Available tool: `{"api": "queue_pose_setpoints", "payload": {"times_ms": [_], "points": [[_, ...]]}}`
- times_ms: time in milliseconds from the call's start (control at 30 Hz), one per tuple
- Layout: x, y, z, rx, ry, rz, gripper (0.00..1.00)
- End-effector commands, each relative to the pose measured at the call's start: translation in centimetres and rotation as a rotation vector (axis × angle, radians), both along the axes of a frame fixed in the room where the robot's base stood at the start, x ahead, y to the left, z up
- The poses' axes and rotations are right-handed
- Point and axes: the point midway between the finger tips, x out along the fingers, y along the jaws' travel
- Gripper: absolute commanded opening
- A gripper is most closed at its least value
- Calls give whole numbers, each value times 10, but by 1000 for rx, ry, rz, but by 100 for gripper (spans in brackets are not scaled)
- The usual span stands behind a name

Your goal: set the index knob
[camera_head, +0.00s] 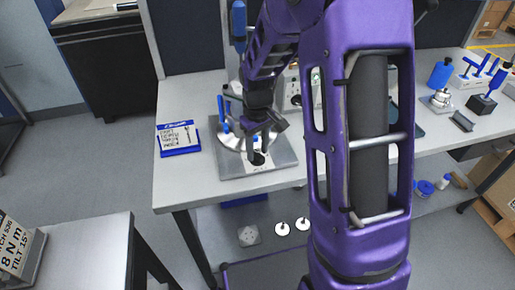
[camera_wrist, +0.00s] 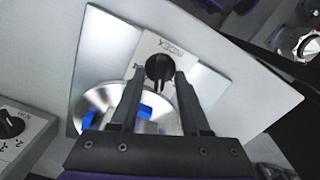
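The index knob (camera_wrist: 158,67) is a black round knob on a pale block (camera_wrist: 178,50) lettered INDEX. The block stands on a grey metal plate (camera_wrist: 235,85) beside a round silver dish (camera_wrist: 100,98) with blue parts. My gripper (camera_wrist: 160,76) is open, its two dark fingers on either side of the knob in the wrist view. I cannot tell whether they touch it. In the head view my gripper (camera_head: 262,138) points down over the plate (camera_head: 284,158), and the knob (camera_head: 258,158) shows dark just below it. The knob's exact setting is hard to read.
Another box with a black knob (camera_wrist: 10,124) stands at the left in the wrist view. A blue-framed sign (camera_head: 178,138) lies on the bench left of the plate. Blue-handled tools (camera_head: 486,100) stand at the right. Bare bench (camera_head: 190,180) is free at the front left.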

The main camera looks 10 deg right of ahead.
Motion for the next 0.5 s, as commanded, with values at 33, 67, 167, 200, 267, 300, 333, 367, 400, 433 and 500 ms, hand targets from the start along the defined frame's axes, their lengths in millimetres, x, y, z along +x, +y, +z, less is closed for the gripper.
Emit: {"api": "queue_pose_setpoints", "payload": {"times_ms": [33,67,167,200,267,300,333,367,400,433,500], "points": [[0,0,0,0,1,0,46],[0,0,0,0,1,0,46],[0,0,0,0,1,0,46],[0,0,1,0,1,0,46],[0,0,4,0,1,0,46],[0,0,8,0,0,0,46],[0,0,11,-1,-1,0,46],[1,0,16,0,-2,-1,46],[1,0,23,0,-2,-1,46],[1,0,29,-1,-4,-1,46],[1,0,45,0,-4,-1,46]]}}
